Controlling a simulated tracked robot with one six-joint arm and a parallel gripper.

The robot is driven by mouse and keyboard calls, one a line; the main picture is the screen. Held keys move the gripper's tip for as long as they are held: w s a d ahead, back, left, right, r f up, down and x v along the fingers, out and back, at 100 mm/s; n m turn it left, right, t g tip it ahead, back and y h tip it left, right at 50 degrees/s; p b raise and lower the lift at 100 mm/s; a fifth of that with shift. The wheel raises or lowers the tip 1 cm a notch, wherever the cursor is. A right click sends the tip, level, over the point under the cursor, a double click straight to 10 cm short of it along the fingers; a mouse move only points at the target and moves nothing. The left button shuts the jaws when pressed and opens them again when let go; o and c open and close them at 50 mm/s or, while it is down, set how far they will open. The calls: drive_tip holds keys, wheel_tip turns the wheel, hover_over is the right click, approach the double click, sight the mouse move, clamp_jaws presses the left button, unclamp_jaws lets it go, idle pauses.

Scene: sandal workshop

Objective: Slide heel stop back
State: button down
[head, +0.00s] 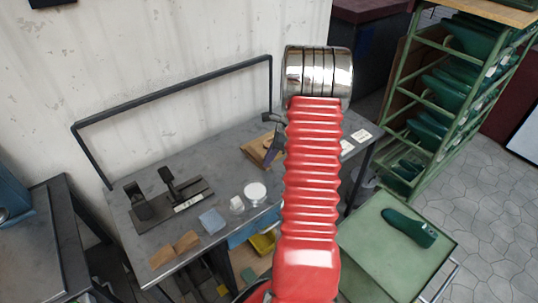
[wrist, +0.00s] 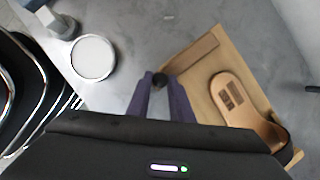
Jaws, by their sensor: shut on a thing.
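A wooden board (wrist: 205,85) lies on the grey bench; it also shows in the head view (head: 254,149), partly hidden by my arm. A brown bar (wrist: 192,53), which looks like the heel stop, lies across one end of it. A tan sandal (wrist: 233,95) with a dark strap lies on the board, its rounded end towards the bar with a gap between. My gripper (wrist: 160,84), with purple fingers, is shut on a dark round knob (wrist: 160,79) at the bar's left end. The fingers also show in the head view (head: 272,150). How the knob joins the bar is unclear.
A round white-topped pot (wrist: 93,57) stands left of the board. A green-topped cart (head: 378,262) holds a green shoe form (head: 408,227).

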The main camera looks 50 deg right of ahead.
drive_tip(key=shift+w+a, duration=0.15)
drive_tip(key=shift+a, duration=0.3)
drive_tip(key=c, duration=1.6)
unclamp_jaws()
drive_tip(key=shift+d, duration=0.1)
drive_tip(key=shift+s+d+r, duration=0.1)
drive_tip(key=shift+s+r, duration=0.1)
drive_tip(key=shift+r, duration=0.15)
drive_tip(key=v, duration=1.3)
